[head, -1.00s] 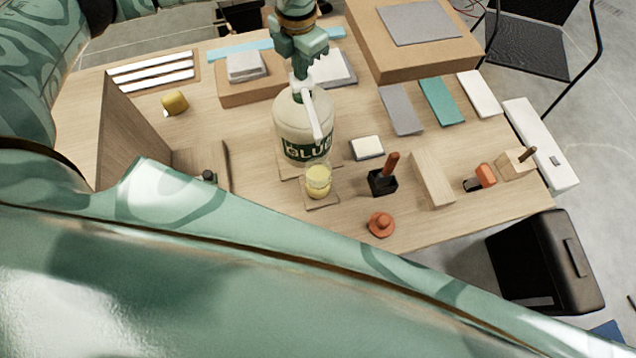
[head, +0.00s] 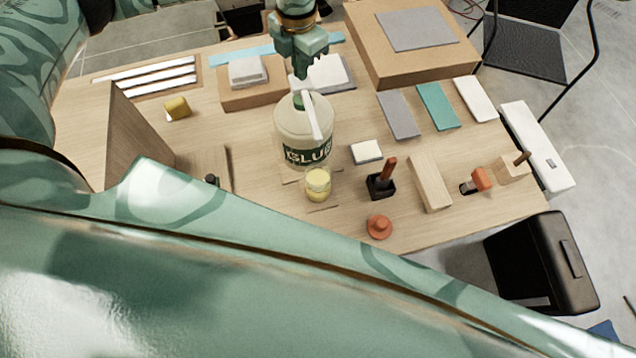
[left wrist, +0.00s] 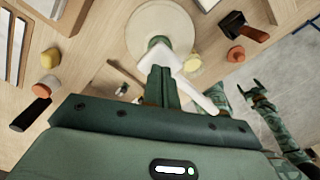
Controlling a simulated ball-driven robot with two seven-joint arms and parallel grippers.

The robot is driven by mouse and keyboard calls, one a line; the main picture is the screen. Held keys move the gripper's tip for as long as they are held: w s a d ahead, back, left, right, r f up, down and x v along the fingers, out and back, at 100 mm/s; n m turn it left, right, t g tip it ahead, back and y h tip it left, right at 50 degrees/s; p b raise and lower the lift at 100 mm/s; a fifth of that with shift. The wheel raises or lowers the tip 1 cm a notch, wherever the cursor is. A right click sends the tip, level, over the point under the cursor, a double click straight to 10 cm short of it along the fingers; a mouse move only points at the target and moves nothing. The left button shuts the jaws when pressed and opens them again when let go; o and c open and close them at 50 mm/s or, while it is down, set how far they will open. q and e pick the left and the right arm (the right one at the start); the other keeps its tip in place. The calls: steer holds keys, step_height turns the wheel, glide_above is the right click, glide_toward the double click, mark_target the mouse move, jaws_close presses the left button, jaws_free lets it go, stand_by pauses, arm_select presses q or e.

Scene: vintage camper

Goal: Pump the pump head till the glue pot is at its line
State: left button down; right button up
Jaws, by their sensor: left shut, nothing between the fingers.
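The cream glue bottle (head: 290,130) with a green label stands on the table. Its white pump head (head: 313,115) has a long spout slanting down toward the viewer, above the glue pot (head: 317,184). The pot is a small clear glass with pale yellow glue; its line is too small to make out. My left gripper (head: 302,72) is shut and empty, fingers down at the top of the pump head. In the left wrist view the closed fingertips (left wrist: 159,70) overlap the pump head (left wrist: 164,55); contact is unclear. A small gripper-like shape at lower right there is likely my right one.
A black holder with a brown handle (head: 382,184), an orange knob (head: 379,227) and a wooden block (head: 430,182) stand right of the pot. A white-topped block (head: 366,152) is beside the bottle. A cardboard box (head: 412,50) is behind. My arm covers the foreground.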

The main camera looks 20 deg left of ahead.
arm_select(q)
step_height(320, 180, up, 6)
steer(key=p, duration=0.4)
steer(key=shift+r, duration=0.15)
stand_by(0.8)
